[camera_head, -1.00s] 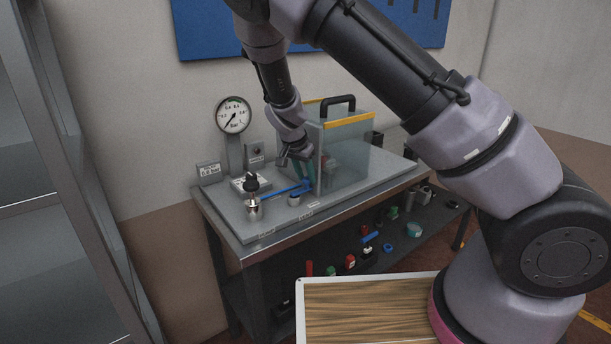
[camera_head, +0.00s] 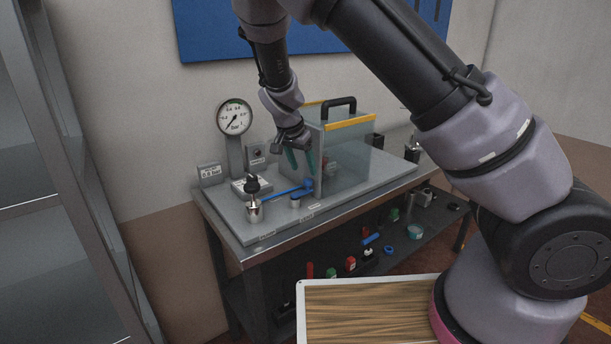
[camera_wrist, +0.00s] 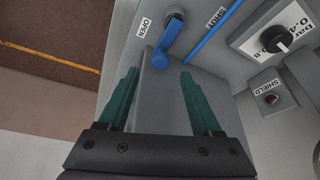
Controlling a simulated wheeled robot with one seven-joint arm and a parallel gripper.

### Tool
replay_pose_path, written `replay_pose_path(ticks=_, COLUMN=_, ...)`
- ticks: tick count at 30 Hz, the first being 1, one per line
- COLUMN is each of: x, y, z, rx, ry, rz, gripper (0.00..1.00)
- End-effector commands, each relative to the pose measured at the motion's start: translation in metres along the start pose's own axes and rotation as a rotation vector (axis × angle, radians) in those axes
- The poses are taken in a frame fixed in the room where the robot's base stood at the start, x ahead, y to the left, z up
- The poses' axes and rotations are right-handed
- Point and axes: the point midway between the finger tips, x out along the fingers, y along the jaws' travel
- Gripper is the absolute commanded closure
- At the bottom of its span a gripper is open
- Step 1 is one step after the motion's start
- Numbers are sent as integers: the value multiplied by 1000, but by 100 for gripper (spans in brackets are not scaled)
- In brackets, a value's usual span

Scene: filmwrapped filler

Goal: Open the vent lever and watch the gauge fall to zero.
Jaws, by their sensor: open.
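The round pressure gauge (camera_head: 235,117) stands upright at the back left of the bench. Its needle appears to lie toward the lower left, the low end of the dial; the exact reading is too small to tell. The blue vent lever (camera_wrist: 167,43) sits on a grey pivot between the OPEN label (camera_wrist: 144,27) and the SHUT label (camera_wrist: 215,18), its free end on the OPEN side. In the head view the lever (camera_head: 304,187) is by the tank's left side. My gripper (camera_wrist: 160,95) is open and empty, its green fingers apart from the lever, above it.
A clear-walled tank (camera_head: 347,155) with a yellow edge and black handle stands right of my gripper, very close. A regulator with a black knob (camera_head: 252,185) is to the left, beside a metal cylinder (camera_head: 254,211). A thin blue line (camera_wrist: 215,32) runs past SHUT.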

Motion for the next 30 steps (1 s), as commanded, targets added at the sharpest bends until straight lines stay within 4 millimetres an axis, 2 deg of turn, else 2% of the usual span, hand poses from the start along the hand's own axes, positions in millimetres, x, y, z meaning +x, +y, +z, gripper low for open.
replay_pose_path(ticks=3, x=-25, y=-1, z=1, rx=-2, ry=-1, rz=-4, gripper=34)
replay_pose_path(ticks=9, x=-50, y=0, z=0, rx=-1, ry=-1, rz=-1, gripper=34)
replay_pose_path(ticks=23, x=-56, y=2, z=-1, rx=4, ry=-8, rz=0, gripper=34)
replay_pose_path(ticks=26, x=-57, y=13, z=-8, rx=20, ry=-52, rz=-4, gripper=34)
replay_pose_path(ticks=30, x=-66, y=45, z=-26, rx=50, ry=-172, rz=-36, gripper=34)
